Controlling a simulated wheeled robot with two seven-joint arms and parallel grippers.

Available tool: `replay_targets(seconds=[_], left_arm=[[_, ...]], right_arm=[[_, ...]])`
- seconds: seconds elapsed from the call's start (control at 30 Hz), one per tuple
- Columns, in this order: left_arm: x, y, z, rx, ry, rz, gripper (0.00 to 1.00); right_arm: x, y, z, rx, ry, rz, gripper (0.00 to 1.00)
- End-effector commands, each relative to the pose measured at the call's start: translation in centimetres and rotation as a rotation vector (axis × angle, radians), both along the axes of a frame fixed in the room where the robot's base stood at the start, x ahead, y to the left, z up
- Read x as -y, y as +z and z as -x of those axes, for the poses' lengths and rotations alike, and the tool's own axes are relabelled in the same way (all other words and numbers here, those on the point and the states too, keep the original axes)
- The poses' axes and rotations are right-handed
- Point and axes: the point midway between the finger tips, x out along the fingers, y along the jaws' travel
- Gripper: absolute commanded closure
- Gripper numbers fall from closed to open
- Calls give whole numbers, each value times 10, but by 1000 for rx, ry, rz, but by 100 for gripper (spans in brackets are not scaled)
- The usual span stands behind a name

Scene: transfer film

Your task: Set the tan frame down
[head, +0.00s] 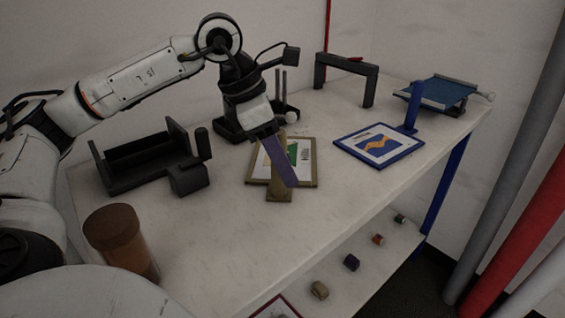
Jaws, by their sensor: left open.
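The tan frame (306,185) lies flat on the white tabletop, with a white and green picture inside. A tan upright piece stands at its near edge, partly hidden. My left gripper (276,163) is over the frame, pointing down, with a purple strip crossing in front of the picture. It is open; the strip and wrist hide part of the frame, and I cannot tell whether the fingers touch it. My right gripper is out of view.
A blue frame (378,161) with a blue post lies to the right. A dark open holder (130,170) and a brown cylinder (113,232) are at left. A dark arch (345,68) and a blue-topped stand (438,92) are behind. The front tabletop is clear; a lower shelf holds several small items.

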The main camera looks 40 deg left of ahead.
Motion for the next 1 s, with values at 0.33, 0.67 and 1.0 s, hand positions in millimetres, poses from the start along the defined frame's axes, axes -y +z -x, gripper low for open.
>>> replay_targets(seconds=[0.33, 0.67, 1.0], left_arm=[[7, -27, -8, 1, 0, 1, 55], [7, -27, -8, 1, 0, 1, 89], [7, -25, -8, 2, 0, 0, 100]], right_arm=[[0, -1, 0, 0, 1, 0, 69], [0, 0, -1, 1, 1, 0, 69], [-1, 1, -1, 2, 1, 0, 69]])
